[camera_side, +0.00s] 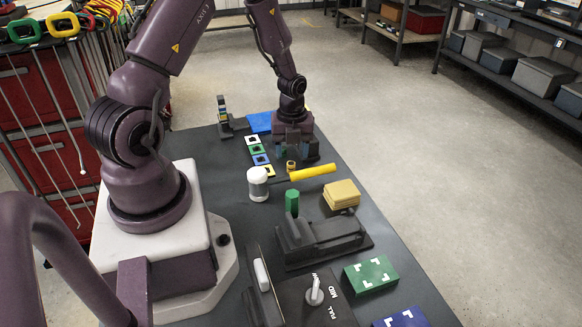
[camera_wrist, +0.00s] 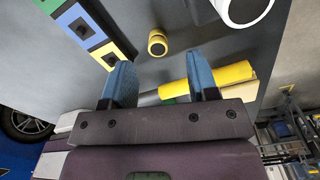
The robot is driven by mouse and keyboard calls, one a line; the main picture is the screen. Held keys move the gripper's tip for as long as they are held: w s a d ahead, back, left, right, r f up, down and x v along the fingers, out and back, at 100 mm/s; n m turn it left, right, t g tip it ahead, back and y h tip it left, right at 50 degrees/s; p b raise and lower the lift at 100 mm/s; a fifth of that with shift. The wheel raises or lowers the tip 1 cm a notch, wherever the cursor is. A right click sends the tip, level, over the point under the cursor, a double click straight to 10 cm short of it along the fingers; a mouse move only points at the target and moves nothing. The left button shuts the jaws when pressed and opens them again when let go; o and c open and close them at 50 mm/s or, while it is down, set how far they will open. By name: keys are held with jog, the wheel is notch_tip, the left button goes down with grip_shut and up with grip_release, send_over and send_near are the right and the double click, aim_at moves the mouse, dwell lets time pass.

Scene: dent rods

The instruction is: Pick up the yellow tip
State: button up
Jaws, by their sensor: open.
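The yellow tip (camera_side: 291,166) is a small round piece with a dark end, on the dark table by a strip of coloured squares. In the wrist view the yellow tip (camera_wrist: 157,43) lies just beyond my gripper (camera_wrist: 162,75), roughly in line with the gap between the two blue fingers. My gripper (camera_side: 293,155) is open and empty, low over the table and near the tip in the side view. I cannot tell its exact height. A larger yellow handle (camera_side: 313,172) lies beside the tip; in the wrist view this handle (camera_wrist: 236,74) is partly hidden by the right finger.
The strip of square holders (camera_side: 257,150) runs along the table. A blue pad (camera_side: 260,122) lies behind.

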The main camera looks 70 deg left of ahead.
aim_at(291, 164)
notch_tip(291, 164, down, 5)
jog(key=shift+s+r, duration=0.1)
jog(key=shift+r, duration=0.1)
jog(key=shift+c, duration=0.2)
jog(key=c, duration=1)
jog(key=shift+o, duration=0.2)
jog(key=r, duration=0.9)
jog(key=shift+s+a+r, duration=0.1)
jog(key=shift+s, duration=0.2)
jog(key=s+n, duration=0.1)
jog(key=s, duration=0.1)
jog(key=s+f+n, duration=0.1)
jog(key=s, duration=0.1)
jog(key=s+n, duration=0.1)
jog(key=shift+s+a+f, duration=0.15)
jog(key=shift+s+f, duration=0.2)
jog(key=shift+s, duration=0.05)
jog(key=shift+f, duration=2.25)
